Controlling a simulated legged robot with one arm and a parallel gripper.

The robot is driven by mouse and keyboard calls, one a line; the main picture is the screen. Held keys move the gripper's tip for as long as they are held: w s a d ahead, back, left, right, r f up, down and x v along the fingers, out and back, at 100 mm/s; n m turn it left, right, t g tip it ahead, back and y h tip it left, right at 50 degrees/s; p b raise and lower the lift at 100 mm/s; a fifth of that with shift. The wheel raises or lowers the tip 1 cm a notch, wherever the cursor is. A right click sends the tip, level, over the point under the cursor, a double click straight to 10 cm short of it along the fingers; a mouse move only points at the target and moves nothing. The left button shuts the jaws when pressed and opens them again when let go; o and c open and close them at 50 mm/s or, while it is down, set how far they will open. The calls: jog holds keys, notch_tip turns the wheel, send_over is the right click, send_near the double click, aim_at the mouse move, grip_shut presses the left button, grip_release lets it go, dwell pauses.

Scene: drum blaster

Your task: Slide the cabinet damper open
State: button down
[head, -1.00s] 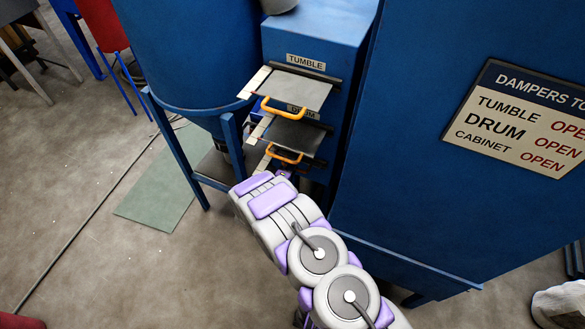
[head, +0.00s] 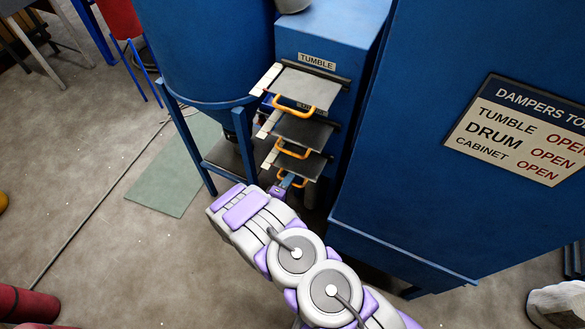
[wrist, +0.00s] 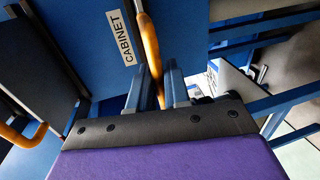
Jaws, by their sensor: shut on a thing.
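The cabinet damper (head: 304,167) is the lowest of three stacked plates on the blue housing and sticks out from it. Its orange handle (head: 283,178) is at the plate's front edge. My gripper (head: 289,181) reaches it from below. In the wrist view, my gripper's two fingers (wrist: 157,92) are on either side of the orange handle (wrist: 150,45), shut on it. The CABINET label (wrist: 121,37) shows on the blue panel beside the handle. In the head view my arm hides part of the area below the damper.
The tumble damper (head: 310,87) and the drum damper (head: 303,130) stick out above, each with an orange handle. A blue hopper on legs (head: 205,60) stands at left. A big blue cabinet with a sign (head: 525,130) stands at right. The floor at left is mostly clear.

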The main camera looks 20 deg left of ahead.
jog(key=shift+s+d+f, duration=0.25)
jog(key=shift+d+f, duration=0.15)
jog(key=shift+d, duration=0.15)
jog(key=c, duration=1.3)
grip_release()
jog(key=shift+r, duration=0.1)
jog(key=shift+c, duration=0.2)
jog(key=shift+r, duration=0.1)
jog(key=shift+a, duration=0.2)
jog(key=p+v, duration=0.6)
jog(key=v, duration=1.1)
jog(key=shift+s+r, duration=0.1)
jog(key=shift+s, duration=0.05)
